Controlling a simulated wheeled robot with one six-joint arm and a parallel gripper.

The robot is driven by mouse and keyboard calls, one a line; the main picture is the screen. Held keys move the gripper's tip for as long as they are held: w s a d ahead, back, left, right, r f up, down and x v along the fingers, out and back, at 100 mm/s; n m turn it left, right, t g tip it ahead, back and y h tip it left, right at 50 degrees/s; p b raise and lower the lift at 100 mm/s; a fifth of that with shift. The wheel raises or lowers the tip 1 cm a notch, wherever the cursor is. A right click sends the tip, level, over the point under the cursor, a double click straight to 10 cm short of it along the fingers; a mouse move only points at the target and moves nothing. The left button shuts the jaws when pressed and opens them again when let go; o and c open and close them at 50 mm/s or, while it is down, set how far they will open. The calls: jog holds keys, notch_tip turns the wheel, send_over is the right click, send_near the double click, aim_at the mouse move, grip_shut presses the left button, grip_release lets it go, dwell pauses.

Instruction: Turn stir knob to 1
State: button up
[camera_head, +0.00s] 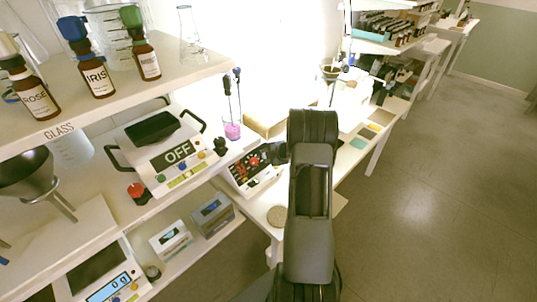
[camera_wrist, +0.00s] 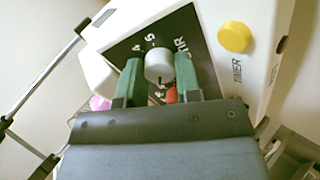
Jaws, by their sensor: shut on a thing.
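The stir knob (camera_wrist: 158,66) is a light grey round knob on a dark panel (camera_wrist: 118,48) marked "STIR" with numbers, seen in the wrist view. The numbers 5 and 4 can be read beside it; the pointer's exact setting is unclear. My gripper (camera_wrist: 158,72) has its two green fingers on either side of the knob, shut on it. Part of a red item (camera_wrist: 171,96) shows between the fingers. In the head view, my gripper (camera_head: 277,153) reaches the white stirrer unit (camera_head: 236,184) with its dark panel; my arm hides the unit's right part.
A yellow button (camera_wrist: 234,37) marked "TIMER" sits beside the panel. A device reading "OFF" (camera_head: 178,152) and a beaker of pink liquid (camera_head: 232,131) stand left of my arm. Bottles, including IRIS (camera_head: 98,80), stand on the upper shelf. Floor (camera_head: 440,190) at right is clear.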

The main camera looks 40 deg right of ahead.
jog(key=o, duration=0.9)
jog(key=v, duration=1.4)
jog(key=shift+w+p, duration=0.1)
jog(key=shift+p, duration=0.3)
jog(key=shift+d, duration=0.1)
